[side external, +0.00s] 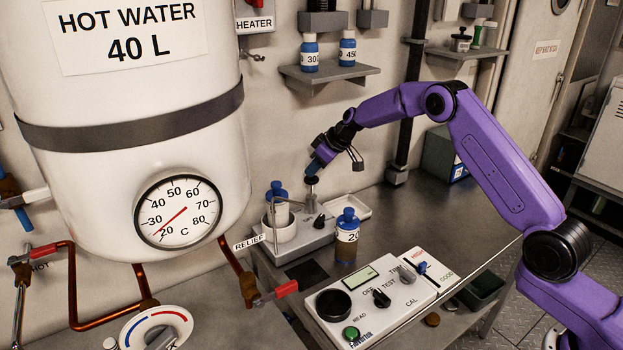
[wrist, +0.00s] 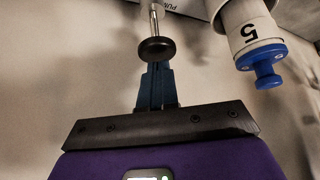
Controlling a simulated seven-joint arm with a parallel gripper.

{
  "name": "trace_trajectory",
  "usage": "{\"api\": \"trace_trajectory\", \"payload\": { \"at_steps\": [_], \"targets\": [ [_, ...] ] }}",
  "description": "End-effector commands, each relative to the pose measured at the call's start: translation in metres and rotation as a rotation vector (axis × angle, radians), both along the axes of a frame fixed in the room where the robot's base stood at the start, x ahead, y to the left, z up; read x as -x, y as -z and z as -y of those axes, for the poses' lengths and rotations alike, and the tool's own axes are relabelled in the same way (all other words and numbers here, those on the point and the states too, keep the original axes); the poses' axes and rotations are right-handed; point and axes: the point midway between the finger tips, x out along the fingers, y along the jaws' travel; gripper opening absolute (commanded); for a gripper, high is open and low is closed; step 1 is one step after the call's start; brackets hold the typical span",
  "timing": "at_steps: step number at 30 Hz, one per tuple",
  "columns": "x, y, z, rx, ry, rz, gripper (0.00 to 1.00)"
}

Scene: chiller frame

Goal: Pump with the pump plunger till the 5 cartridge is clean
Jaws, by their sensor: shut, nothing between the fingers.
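The pump plunger has a round black knob (wrist: 157,49) on a metal rod in the wrist view. In the side view the knob (side external: 311,181) stands above the grey pump unit (side external: 303,243). My gripper (wrist: 156,68) has its blue fingers together and empty, with their tips at the knob; I cannot tell whether they touch it. In the side view my gripper (side external: 312,172) points down just above the knob. The 5 cartridge (wrist: 250,38), white with a blue cap, is beside the plunger. It also shows in the side view (side external: 282,212), standing in a white cup; its lower part is hidden.
A control box (side external: 375,300) with knobs is nearer the camera. The white hot water tank (side external: 120,120) fills the left. The bench (side external: 440,215) to the right is mostly clear.

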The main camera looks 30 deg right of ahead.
Motion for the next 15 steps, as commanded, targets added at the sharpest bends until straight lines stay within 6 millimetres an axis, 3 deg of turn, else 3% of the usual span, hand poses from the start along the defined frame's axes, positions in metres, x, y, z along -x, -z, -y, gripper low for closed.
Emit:
{"api": "trace_trajectory", "payload": {
  "at_steps": [15],
  "targets": [
    [0.0,0.016,0.0,0.0,0.0,-0.002,0.0]
  ]
}}
